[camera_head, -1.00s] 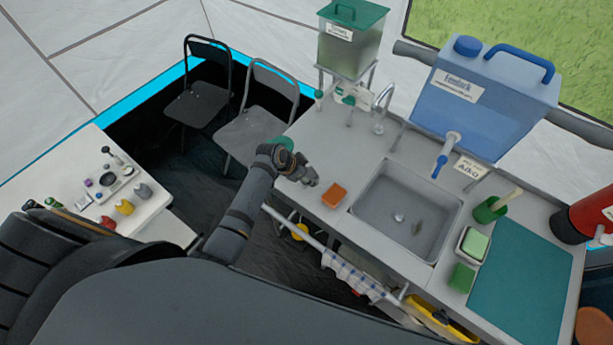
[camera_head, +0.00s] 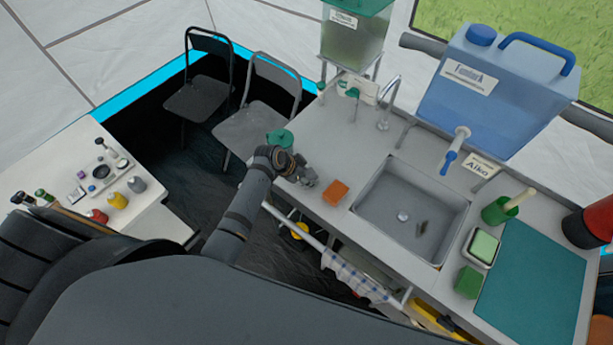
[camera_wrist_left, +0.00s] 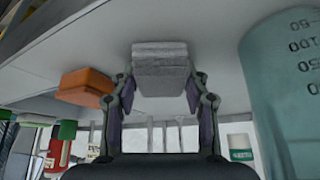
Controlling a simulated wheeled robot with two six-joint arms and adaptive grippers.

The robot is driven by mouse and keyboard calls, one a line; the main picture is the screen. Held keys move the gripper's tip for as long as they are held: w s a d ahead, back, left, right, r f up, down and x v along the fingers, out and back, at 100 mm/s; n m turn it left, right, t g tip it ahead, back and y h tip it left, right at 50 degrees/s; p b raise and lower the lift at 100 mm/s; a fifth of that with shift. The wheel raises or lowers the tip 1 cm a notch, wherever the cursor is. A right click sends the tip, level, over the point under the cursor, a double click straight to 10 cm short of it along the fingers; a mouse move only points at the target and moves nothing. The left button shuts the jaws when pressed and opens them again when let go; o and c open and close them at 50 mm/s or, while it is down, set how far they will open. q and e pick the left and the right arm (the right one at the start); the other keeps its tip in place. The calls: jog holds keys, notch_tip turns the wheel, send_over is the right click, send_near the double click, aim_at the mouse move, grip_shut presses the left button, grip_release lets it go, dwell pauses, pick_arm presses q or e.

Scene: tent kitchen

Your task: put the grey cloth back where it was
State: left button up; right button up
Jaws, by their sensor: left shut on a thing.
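The grey cloth (camera_wrist_left: 162,70) shows in the left wrist view as a small folded block between the fingers of my left gripper (camera_wrist_left: 165,84). The gripper is shut on it, above the counter near its front edge. In the head view my left gripper (camera_head: 308,180) is over the left part of the counter (camera_head: 345,150), left of the orange sponge (camera_head: 335,192). The cloth is too small to make out clearly there. I cannot tell whether the cloth touches the counter. My right gripper is not in view.
A green-teal container (camera_head: 281,137) stands close behind my left wrist; it looms at right in the wrist view (camera_wrist_left: 285,90). The sink (camera_head: 410,208) lies right of the sponge. A checked towel (camera_head: 355,277) hangs on the front rail. Counter behind the gripper is clear.

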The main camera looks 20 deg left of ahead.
pick_arm(q)
jog(key=o, duration=1)
jog(key=shift+s+f, duration=0.3)
jog(key=shift+f, duration=0.2)
jog(key=shift+o, duration=1.4)
jog(key=shift+w+f, duration=0.1)
jog(key=shift+o, duration=0.3)
jog(key=shift+w+d+f, duration=0.1)
jog(key=shift+w+f, duration=0.05)
jog(key=shift+w, duration=0.05)
pick_arm(e)
jog(key=shift+w+f, duration=0.1)
jog(key=shift+w, duration=0.8)
pick_arm(q)
jog(key=shift+s, duration=0.1)
pick_arm(e)
jog(key=shift+s, duration=0.2)
pick_arm(q)
jog(key=shift+r, duration=0.3)
jog(key=w+v, duration=0.1)
jog(key=v, duration=1.2)
jog(key=shift+d+r, duration=0.15)
jog(key=shift+r, duration=0.1)
pick_arm(e)
jog(key=shift+d+f, duration=0.1)
jog(key=shift+f, duration=0.1)
